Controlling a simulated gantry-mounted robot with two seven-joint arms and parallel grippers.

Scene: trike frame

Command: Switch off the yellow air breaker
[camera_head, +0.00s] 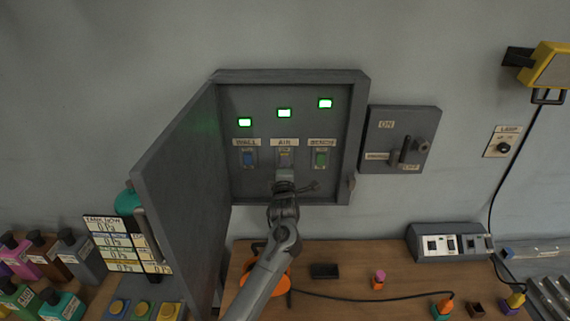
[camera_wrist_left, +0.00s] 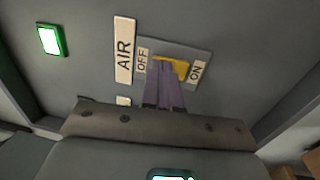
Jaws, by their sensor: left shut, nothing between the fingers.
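The yellow air breaker (camera_wrist_left: 181,68) sits on its grey plate under the AIR label (camera_wrist_left: 124,50). In the wrist view its plate has an OFF tag (camera_wrist_left: 142,60) at one end and an ON tag (camera_wrist_left: 197,72) at the other. In the head view the AIR label (camera_head: 285,142) is in the middle of the open panel. My left gripper (camera_wrist_left: 164,66) is shut and empty, its fingertips at the yellow breaker and covering part of it. I cannot tell whether they touch it. My right gripper is not in view.
The blue WALL breaker (camera_head: 248,159) and green BENCH breaker (camera_head: 320,159) flank it. Green lights (camera_head: 284,113) glow above all three. The open cabinet door (camera_head: 180,185) stands to the left. A switch box (camera_head: 400,140) is at right; the bench (camera_head: 350,255) lies below.

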